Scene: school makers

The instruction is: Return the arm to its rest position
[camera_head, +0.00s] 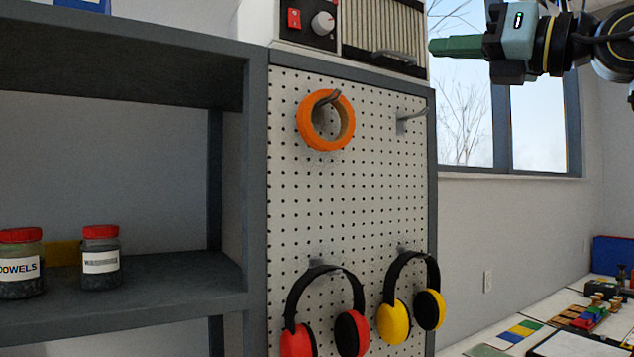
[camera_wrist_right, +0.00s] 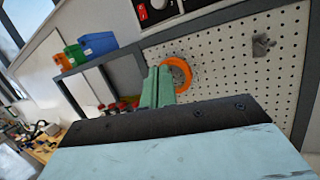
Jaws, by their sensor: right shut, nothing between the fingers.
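My right gripper (camera_head: 440,46) reaches in from the upper right in the head view, in front of the window. Its green fingers are together and hold nothing. In the right wrist view the same gripper (camera_wrist_right: 158,85) shows its fingers closed, with the orange tape ring partly behind them. The orange tape ring (camera_head: 303,127) hangs on a hook of the white pegboard (camera_head: 375,200), apart from the gripper. My left gripper is in neither view.
Red earmuffs (camera_head: 299,340) and yellow earmuffs (camera_head: 393,323) hang low on the pegboard. An empty hook (camera_head: 411,115) is at its upper right. Two red-lidded jars (camera_head: 100,262) stand on the grey shelf (camera_head: 190,285) at left. A worktop with coloured blocks (camera_head: 588,318) is at lower right.

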